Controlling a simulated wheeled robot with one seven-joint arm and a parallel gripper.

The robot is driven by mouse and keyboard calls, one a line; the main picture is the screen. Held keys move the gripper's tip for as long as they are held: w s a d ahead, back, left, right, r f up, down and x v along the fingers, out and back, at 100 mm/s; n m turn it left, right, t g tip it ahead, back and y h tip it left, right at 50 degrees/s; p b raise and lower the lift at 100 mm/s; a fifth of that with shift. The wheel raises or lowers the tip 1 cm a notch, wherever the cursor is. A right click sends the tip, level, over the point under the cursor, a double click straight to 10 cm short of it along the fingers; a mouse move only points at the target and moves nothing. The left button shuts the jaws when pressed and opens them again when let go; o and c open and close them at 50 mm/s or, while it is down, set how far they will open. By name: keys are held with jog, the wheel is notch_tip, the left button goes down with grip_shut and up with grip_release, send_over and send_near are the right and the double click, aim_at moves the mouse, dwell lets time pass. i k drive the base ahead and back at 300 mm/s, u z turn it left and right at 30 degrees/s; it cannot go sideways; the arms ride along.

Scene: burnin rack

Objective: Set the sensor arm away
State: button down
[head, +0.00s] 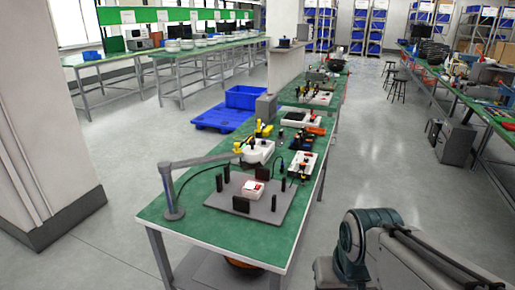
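The sensor arm (205,160) is a grey bar on an upright grey post (172,192) at the near left of the green-topped table. It reaches right and slightly back from the post. Its far end is by a white unit with yellow parts (257,151); I cannot tell whether they are joined. A grey plate (225,199) lies in front of it, bearing a small white box with a red top (253,190) and several upright dark blocks. Part of my arm shows at the lower right, beyond the table's right edge. My gripper is not in view.
More white devices (302,165) and dark cables lie along the green table (200,228). A blue crate (245,97) and blue pallet (220,117) are on the floor behind left. A pillar base (60,220) stands left. The right aisle floor (400,180) is clear.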

aim_at(252, 153)
jog(key=z, duration=0.05)
jog(key=i, duration=0.9)
